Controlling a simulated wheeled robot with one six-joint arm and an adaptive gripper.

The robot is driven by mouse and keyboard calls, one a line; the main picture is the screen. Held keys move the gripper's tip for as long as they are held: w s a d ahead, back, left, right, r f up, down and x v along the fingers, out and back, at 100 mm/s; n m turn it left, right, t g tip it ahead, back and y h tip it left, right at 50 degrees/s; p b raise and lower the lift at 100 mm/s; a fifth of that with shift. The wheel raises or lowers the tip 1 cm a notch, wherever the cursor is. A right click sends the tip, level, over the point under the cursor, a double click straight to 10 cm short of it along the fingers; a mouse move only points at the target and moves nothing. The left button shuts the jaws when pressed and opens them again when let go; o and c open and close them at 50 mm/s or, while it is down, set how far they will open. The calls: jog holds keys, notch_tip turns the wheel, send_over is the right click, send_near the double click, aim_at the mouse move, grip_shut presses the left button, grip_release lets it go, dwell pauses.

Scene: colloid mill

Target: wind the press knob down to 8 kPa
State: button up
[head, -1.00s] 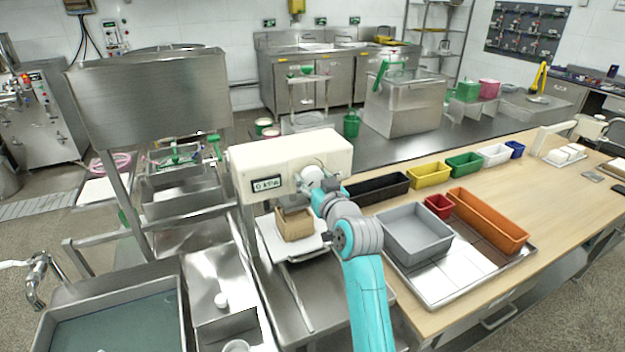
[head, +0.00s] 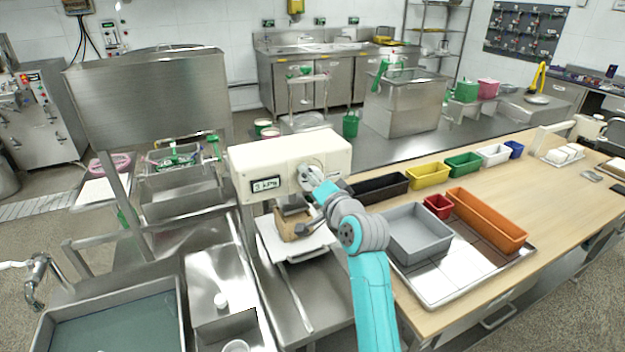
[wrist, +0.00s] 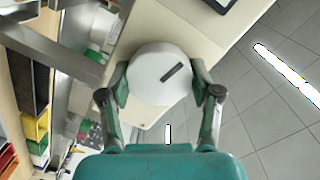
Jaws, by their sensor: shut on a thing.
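The cream press (head: 285,157) stands left of the wooden table in the head view. Its front display (head: 265,184) appears to read 3 kPa. The pale round press knob (head: 310,173) is on the press's right side, partly covered by my gripper (head: 318,182). In the wrist view the knob (wrist: 150,78) is a light disc with a dark slanted line. My gripper (wrist: 160,82) has one finger on each side of it and is shut on it. A brown block (head: 293,226) sits under the press head on a white plate (head: 275,240), partly hidden by my arm.
A grey bin (head: 415,232), orange bin (head: 486,222) and small red bin (head: 438,206) stand on a tray at the right. Black, yellow, green, white and blue bins line the table's back. Steel basins lie at the left.

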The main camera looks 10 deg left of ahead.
jog(key=shift+f+m, duration=0.1)
jog(key=shift+m, duration=1.5)
jog(key=o, duration=1.1)
jog(key=shift+o, duration=0.2)
jog(key=f+v, duration=0.1)
jog(key=v, duration=1.1)
jog(key=shift+r, duration=0.35)
